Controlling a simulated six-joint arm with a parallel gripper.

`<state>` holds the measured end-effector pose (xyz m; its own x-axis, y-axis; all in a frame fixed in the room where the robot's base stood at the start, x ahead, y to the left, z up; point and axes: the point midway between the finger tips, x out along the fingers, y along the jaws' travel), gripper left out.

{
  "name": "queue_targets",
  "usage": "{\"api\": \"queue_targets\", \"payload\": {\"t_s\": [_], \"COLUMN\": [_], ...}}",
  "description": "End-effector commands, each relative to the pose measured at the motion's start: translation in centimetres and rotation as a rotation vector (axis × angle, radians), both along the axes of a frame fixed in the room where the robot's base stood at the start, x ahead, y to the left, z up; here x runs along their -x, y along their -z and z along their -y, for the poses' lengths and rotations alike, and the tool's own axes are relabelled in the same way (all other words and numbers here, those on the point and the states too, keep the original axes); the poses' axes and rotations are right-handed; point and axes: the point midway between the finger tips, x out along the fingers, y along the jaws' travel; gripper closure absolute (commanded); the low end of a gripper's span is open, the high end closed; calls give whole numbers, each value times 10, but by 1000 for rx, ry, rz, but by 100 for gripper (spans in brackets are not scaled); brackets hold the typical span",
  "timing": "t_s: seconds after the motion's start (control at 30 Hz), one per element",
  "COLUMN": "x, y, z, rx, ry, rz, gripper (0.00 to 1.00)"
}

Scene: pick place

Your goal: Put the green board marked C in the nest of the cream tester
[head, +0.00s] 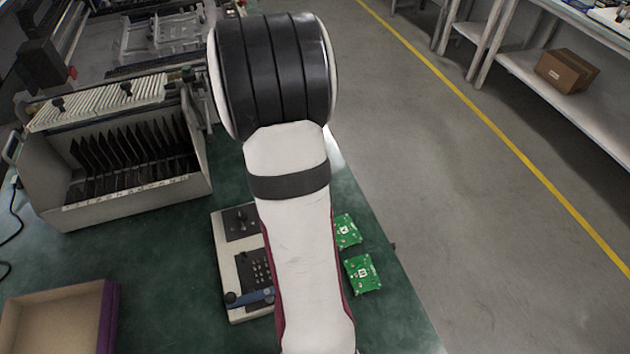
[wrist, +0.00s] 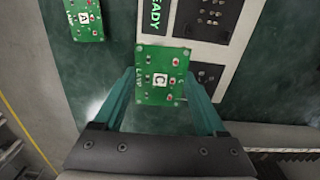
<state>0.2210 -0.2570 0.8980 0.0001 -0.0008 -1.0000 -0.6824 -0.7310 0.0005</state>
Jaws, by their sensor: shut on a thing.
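The green board marked C (wrist: 162,80) is between the teal fingers of my gripper (wrist: 161,88), which is shut on it. In the wrist view it appears larger than the other board and overlaps the left edge of the cream tester (wrist: 232,45). The tester has a green READY display (wrist: 155,12), a dark panel with rows of small dots (wrist: 213,14) and a second dark panel (wrist: 209,76). In the head view my arm hides my gripper and part of the tester (head: 222,255). A blue lever (head: 250,298) shows at the tester's near end.
A green board marked A (wrist: 85,20) lies left of the tester in the wrist view. Two green boards (head: 347,231) (head: 362,274) show right of my arm in the head view. A slotted rack (head: 130,190) and an open box (head: 55,320) stand at left.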

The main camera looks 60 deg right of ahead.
Motion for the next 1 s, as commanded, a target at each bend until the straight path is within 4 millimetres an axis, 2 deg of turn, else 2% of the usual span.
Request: {"api": "queue_targets", "payload": {"t_s": [0.03, 0.1, 0.2, 0.3, 0.47, 0.8, 1.0], "x": [-2, 1, 8, 13, 15, 15, 14], "y": [-6, -11, -15, -15, -4, 41, 53], "z": [-27, -59, -92, -107, -112, -111, -111], "rx": [1, 2, 1, 0, -3, -3, -1], "ry": [-3, 7, 20, 29, 33, 34, 34], "rz": [1, 2, 1, 0, -3, -4, -1], "gripper": [66, 66, 66, 66, 66, 66, 66]}}
